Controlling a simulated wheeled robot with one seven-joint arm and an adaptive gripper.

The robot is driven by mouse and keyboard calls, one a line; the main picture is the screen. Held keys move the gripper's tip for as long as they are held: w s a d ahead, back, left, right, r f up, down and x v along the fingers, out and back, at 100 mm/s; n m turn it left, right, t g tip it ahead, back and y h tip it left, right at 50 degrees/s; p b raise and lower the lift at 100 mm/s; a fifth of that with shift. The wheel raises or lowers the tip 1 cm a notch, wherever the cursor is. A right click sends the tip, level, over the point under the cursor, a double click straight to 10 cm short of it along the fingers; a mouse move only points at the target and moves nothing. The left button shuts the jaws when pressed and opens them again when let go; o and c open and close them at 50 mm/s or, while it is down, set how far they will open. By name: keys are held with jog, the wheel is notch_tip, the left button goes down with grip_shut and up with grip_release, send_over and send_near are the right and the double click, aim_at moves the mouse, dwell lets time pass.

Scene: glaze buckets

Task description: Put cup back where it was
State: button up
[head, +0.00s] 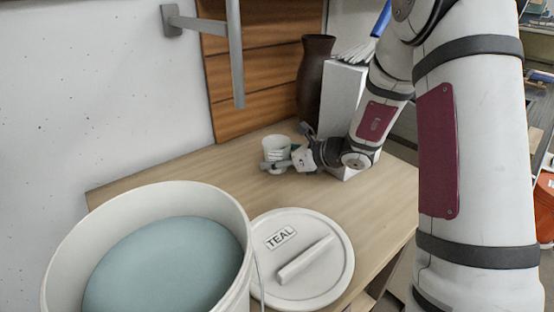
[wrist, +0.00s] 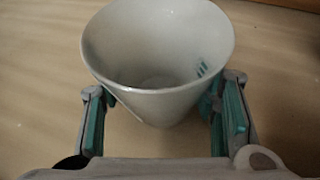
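The white cup (head: 275,147) is at the far part of the wooden table, upright or nearly so. In the wrist view the cup (wrist: 158,65) is large, with its wide rim up and its inside empty. Small teal marks show on its inner right wall. My gripper (head: 284,166) reaches it from the right in the head view. In the wrist view the teal-padded fingers of my gripper (wrist: 160,115) are on both sides of the cup and appear to press against it. I cannot tell whether its base touches the table.
A large bucket (head: 62,240) of teal glaze stands in front left. Its lid (head: 334,266), labelled TEAL, lies beside it on the table (head: 385,205). A dark vase (head: 313,75) and a white box (head: 340,95) stand behind my gripper. The table's middle is clear.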

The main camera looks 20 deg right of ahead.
aim_at(287, 157)
jog(key=o, duration=0.4)
jog(key=shift+c, duration=0.2)
jog(key=shift+r, duration=0.1)
jog(key=shift+r, duration=0.2)
jog(key=p+v, duration=0.1)
jog(key=v, duration=0.6)
jog(key=shift+d, duration=0.1)
jog(key=shift+s+d, duration=0.1)
jog(key=shift+s, duration=0.1)
jog(key=shift+s, duration=0.1)
